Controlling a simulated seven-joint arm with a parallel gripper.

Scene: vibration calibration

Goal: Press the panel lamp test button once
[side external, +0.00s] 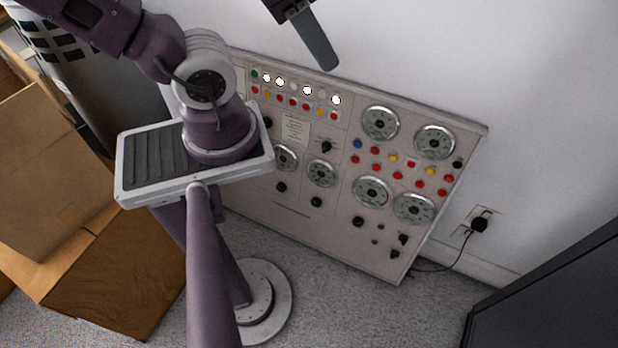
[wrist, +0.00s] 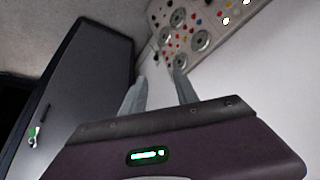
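The beige control panel (side external: 300,220) leans against the wall, with rows of small coloured buttons, round dials and dark knobs. A top-left row has a green button (side external: 254,73) and several bright white lamps (side external: 307,90). Red and yellow buttons (side external: 393,157) sit among the dials on the right half. I cannot tell which is the lamp test button; labels are too small to read. My gripper (side external: 325,61) hangs above the panel's top edge, apart from it. In the wrist view, my gripper (wrist: 160,80) has two separated, empty fingers, with the panel (wrist: 224,30) beyond them.
A dark cabinet (side external: 560,290) stands at the lower right; it also shows in the wrist view (wrist: 85,75). A plug sits in a wall outlet (side external: 480,222), its cable running to the panel. Cardboard boxes (side external: 115,275) are on the left.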

